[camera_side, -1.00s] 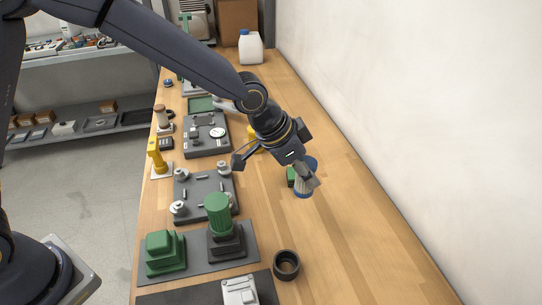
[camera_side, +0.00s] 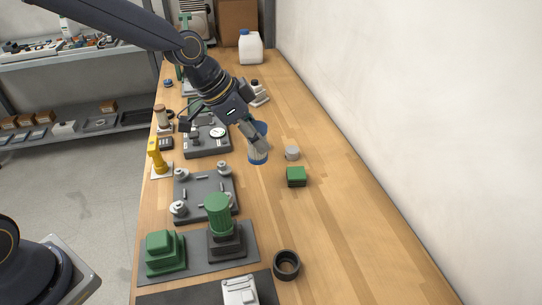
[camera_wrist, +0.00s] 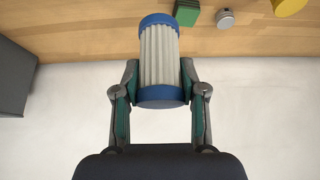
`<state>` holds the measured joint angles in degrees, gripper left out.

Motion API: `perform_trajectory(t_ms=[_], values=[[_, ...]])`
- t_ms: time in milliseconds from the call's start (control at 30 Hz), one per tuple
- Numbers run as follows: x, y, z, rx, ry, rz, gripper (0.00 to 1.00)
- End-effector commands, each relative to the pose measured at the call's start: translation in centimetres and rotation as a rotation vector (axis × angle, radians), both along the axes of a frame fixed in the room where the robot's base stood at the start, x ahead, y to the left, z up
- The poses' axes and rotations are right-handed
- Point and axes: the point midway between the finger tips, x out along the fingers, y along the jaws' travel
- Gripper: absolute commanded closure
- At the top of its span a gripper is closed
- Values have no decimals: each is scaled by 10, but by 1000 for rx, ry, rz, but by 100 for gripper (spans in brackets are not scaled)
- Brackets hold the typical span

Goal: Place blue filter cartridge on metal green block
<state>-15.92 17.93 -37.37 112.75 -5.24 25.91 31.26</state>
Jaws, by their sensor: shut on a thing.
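The blue filter cartridge (camera_side: 257,152) has blue end caps and a pale pleated middle. My gripper (camera_side: 250,136) is shut on it and holds it above the table, to the left of the green block. In the wrist view the cartridge (camera_wrist: 160,58) sits between the two fingers of my gripper (camera_wrist: 160,85). The small green block (camera_side: 296,176) lies on the wooden table with nothing on it. It also shows at the top of the wrist view (camera_wrist: 187,12), partly cut off.
A small grey cylinder (camera_side: 292,153) stands just behind the green block. A black ring (camera_side: 286,265) lies near the front. A dark plate with fittings (camera_side: 205,190) and a green cylinder on a black base (camera_side: 218,214) stand at left. The right side of the table is clear.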

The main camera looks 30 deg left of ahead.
Motion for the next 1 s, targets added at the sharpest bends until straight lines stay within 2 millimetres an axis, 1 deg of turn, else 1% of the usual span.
perform_trajectory(t_ms=[67, 300, 400, 500, 600, 767, 800, 1000], values=[[15, -7, -9, -1, 4, -3, 96], [77, -27, -39, -2, 2, -1, 96], [94, -32, -61, 1, 5, -1, 96], [107, -36, -77, 0, 3, -1, 96], [116, -38, -87, 0, 1, 1, 96], [122, -40, -94, 1, 1, 0, 96], [124, -41, -98, 1, 1, 0, 96], [124, -41, -126, 2, 2, 0, 96]])
